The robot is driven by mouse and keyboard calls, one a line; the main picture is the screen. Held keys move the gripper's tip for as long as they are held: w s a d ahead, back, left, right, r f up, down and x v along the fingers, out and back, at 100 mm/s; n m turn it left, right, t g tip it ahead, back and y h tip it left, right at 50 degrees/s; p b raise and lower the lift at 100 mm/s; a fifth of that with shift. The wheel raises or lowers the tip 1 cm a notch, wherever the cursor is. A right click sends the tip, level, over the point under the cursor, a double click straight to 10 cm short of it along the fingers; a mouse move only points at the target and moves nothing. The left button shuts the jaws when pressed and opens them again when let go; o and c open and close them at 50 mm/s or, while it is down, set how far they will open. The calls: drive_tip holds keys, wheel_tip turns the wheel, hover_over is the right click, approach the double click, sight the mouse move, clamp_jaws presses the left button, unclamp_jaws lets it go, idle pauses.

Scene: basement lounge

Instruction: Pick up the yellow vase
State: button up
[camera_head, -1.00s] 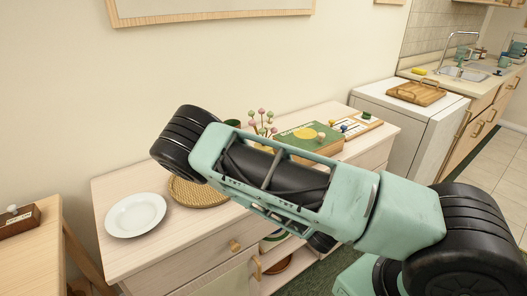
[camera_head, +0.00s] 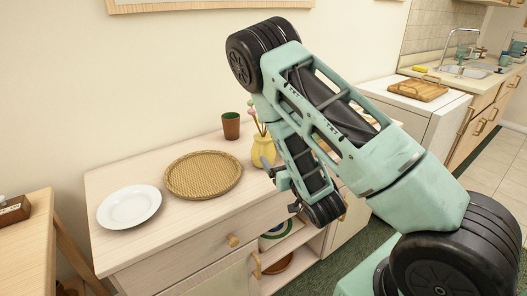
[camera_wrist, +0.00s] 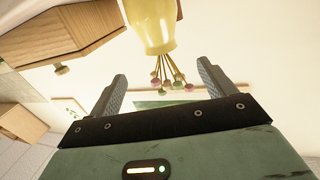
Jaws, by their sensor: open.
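The yellow vase (camera_head: 263,151) stands on the light wooden cabinet, with flower stems rising from it. My arm hides its right side in the head view. In the wrist view the vase (camera_wrist: 152,22) appears upside down at the top, its pink and green round flowers pointing down between my fingers. My gripper (camera_head: 273,172) is close in front of the vase, just right of it in the head view. In the wrist view my gripper (camera_wrist: 161,70) has its two fingers wide apart, with nothing gripped. The vase body lies beyond the fingertips.
On the cabinet top (camera_head: 190,217), a woven round mat (camera_head: 203,174) and a white plate (camera_head: 129,206) lie left of the vase. A brown and green cup (camera_head: 231,126) stands behind it. A wooden tray (camera_head: 418,90) sits on a white unit at the right.

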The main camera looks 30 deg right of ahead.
sight(267, 142)
drive_tip(key=w+b, duration=0.2)
drive_tip(key=b, duration=0.1)
drive_tip(key=w+b, duration=0.1)
drive_tip(key=shift+w+d+f, duration=0.15)
drive_tip(key=shift+w+d, duration=0.05)
drive_tip(key=shift+d, duration=0.05)
drive_tip(key=w+b, duration=0.1)
drive_tip(key=b, duration=0.3)
drive_tip(key=shift+w+d+b, duration=0.1)
drive_tip(key=shift+w+b, duration=0.05)
drive_tip(key=shift+b, duration=0.2)
drive_tip(key=b, duration=0.3)
drive_tip(key=shift+w+d, duration=0.1)
drive_tip(key=shift+w, duration=0.2)
drive_tip(key=shift+b, duration=0.65)
drive_tip(key=shift+w+d+r+p, duration=0.15)
drive_tip(key=shift+w+p, duration=0.1)
drive_tip(key=shift+w, duration=0.5)
drive_tip(key=shift+w+d+r+p, duration=0.15)
drive_tip(key=shift+w+p, duration=0.1)
drive_tip(key=shift+w, duration=0.45)
drive_tip(key=shift+w+d, duration=0.25)
drive_tip(key=shift+w, duration=0.95)
drive_tip(key=shift+w+d, duration=0.25)
drive_tip(key=shift+w, duration=0.9)
drive_tip(key=shift+r+p, duration=0.1)
drive_tip(key=shift+p, duration=0.2)
drive_tip(key=c, duration=1.4)
